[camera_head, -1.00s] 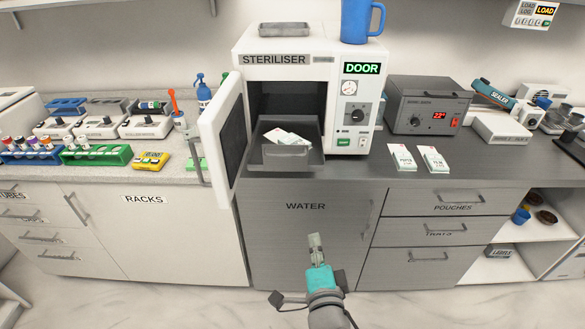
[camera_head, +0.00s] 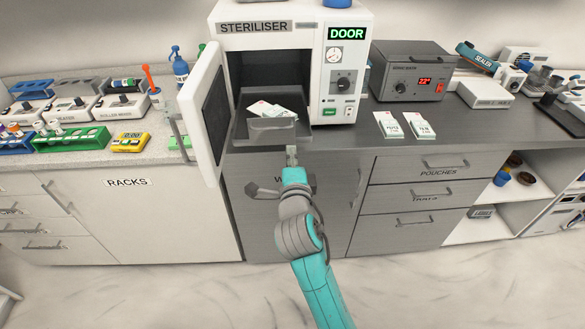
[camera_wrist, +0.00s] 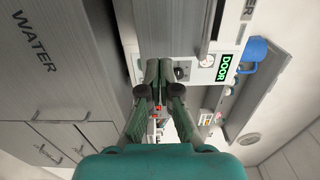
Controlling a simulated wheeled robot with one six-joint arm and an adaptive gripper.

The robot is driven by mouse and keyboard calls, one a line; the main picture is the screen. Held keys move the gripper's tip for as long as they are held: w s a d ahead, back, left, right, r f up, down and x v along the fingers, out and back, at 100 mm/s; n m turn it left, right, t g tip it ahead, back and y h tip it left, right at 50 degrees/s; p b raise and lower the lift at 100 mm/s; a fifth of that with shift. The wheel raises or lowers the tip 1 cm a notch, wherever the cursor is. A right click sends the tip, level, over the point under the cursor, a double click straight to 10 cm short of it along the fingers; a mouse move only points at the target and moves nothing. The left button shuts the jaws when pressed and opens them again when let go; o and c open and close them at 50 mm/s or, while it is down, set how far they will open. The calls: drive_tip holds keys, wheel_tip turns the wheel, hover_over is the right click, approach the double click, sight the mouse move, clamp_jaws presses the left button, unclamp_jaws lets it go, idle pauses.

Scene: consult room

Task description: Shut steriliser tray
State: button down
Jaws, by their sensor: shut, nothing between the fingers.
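The steriliser (camera_head: 340,75) is a white box on the counter with a green "DOOR" display. Its white door (camera_head: 203,112) stands open to the left. The grey steriliser tray (camera_head: 268,132) is pulled out of the dark chamber, with white pouches (camera_head: 271,109) lying in it. My gripper (camera_head: 292,152) is shut and empty, just below and in front of the tray's front edge; I cannot tell whether it touches. In the wrist view the shut fingers (camera_wrist: 159,82) point toward the steriliser front, and the "DOOR" display (camera_wrist: 224,68) shows beyond them.
Two pouches (camera_head: 404,125) lie on the counter right of the steriliser. A grey device (camera_head: 410,72) with a red display stands behind them. The open door bounds the tray's left side.

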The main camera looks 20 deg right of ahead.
sight(290, 137)
drive_tip(key=shift+x, duration=2.15)
